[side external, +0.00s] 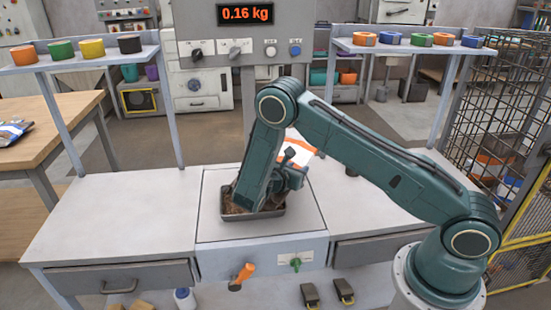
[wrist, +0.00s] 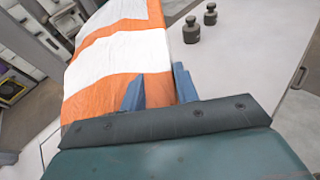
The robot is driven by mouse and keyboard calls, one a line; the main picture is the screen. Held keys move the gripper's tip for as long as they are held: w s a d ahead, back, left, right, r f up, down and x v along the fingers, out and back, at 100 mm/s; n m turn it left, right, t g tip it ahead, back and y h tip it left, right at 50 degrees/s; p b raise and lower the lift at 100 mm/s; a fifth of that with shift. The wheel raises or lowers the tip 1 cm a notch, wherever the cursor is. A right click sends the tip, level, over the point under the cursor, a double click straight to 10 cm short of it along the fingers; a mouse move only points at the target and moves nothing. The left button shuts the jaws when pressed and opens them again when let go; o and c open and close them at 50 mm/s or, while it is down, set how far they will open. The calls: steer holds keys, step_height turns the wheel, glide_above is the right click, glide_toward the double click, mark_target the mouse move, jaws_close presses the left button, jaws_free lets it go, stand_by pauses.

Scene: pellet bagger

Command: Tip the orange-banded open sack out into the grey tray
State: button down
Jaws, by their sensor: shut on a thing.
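The orange-banded sack (wrist: 118,52) is white with broad orange bands and fills the upper left of the wrist view. In the side view only a bit of it (side external: 303,146) shows behind my arm. My gripper (wrist: 160,88) is shut on the sack, with its blue fingers at the sack's side. In the side view my gripper (side external: 293,174) is partly hidden by my forearm, above the scale. The grey tray (side external: 254,215) sits on the scale plate below my arm and has brown material in it. The sack's mouth is hidden.
The scale display (side external: 246,14) reads 0.16 kg. Two dark weights (wrist: 201,24) stand on the bench beside the sack. The white bench top (side external: 120,215) to the left is clear. Shelves with coloured tape rolls (side external: 92,50) stand behind, and a wire cage (side external: 500,130) is at the right.

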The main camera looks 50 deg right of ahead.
mark_target(307, 162)
steer(key=shift+s+d+m+y, duration=0.1)
steer(key=shift+d+m+y, duration=0.6)
steer(key=shift+d+y, duration=0.15)
steer(key=shift+s+d+f+m+y, duration=0.1)
steer(key=shift+d+m+y, duration=0.55)
steer(key=shift+y, duration=0.1)
steer(key=shift+s+d+m+y, duration=0.1)
steer(key=shift+d+m+y, duration=0.3)
steer(key=shift+y, duration=0.3)
steer(key=shift+s+d+r+m+y, duration=0.1)
steer(key=shift+r+m+y, duration=0.15)
steer(key=shift+m+y, duration=0.45)
steer(key=shift+d+r, duration=0.1)
